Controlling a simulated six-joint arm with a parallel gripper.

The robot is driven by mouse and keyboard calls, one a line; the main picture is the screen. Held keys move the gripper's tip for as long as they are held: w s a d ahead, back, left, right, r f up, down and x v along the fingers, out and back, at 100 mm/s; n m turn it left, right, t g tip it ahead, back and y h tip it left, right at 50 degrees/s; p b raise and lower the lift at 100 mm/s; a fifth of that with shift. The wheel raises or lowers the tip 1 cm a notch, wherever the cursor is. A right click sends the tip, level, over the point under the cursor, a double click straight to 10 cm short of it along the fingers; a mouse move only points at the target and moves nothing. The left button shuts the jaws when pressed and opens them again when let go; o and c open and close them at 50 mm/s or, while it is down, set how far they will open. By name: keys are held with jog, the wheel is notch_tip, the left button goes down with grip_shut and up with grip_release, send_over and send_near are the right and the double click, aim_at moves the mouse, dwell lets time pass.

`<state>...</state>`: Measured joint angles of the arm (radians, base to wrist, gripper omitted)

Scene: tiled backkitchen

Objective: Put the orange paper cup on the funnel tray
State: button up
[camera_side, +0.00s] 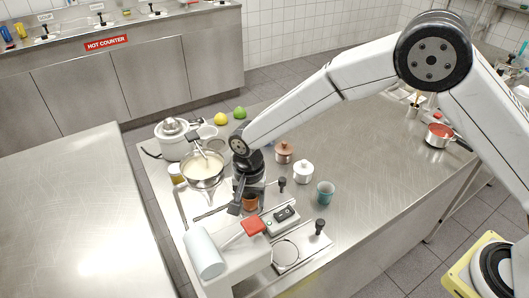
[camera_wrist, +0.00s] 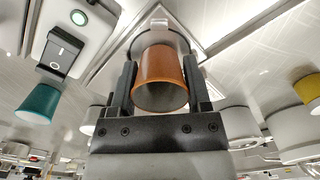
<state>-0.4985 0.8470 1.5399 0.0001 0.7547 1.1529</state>
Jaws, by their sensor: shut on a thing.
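The orange paper cup (camera_side: 250,203) is in my gripper (camera_side: 246,194) at the left part of the steel counter. In the wrist view the cup (camera_wrist: 160,68) sits between the two black fingers of my gripper (camera_wrist: 159,84), which are shut on its sides. Its open mouth faces the camera. My wrist partly hides this spot in the side view.
A machine with a white cylinder (camera_side: 204,252), a red block (camera_side: 253,225) and a metal ring (camera_side: 286,253) stands in front. A bowl of batter (camera_side: 203,168) is close on the left.

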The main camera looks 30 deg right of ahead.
jog(key=shift+f, duration=0.2)
dwell(0.5)
jog(key=o, duration=1.3)
jog(key=shift+f, duration=0.1)
jog(key=shift+s+d, duration=0.1)
jog(key=shift+d, duration=0.1)
jog(key=shift+c, duration=0.2)
jog(key=shift+o, duration=0.3)
jog(key=shift+f, duration=0.1)
jog(key=shift+r, duration=0.2)
jog(key=shift+a+r, duration=0.2)
jog(key=shift+r, duration=3.35)
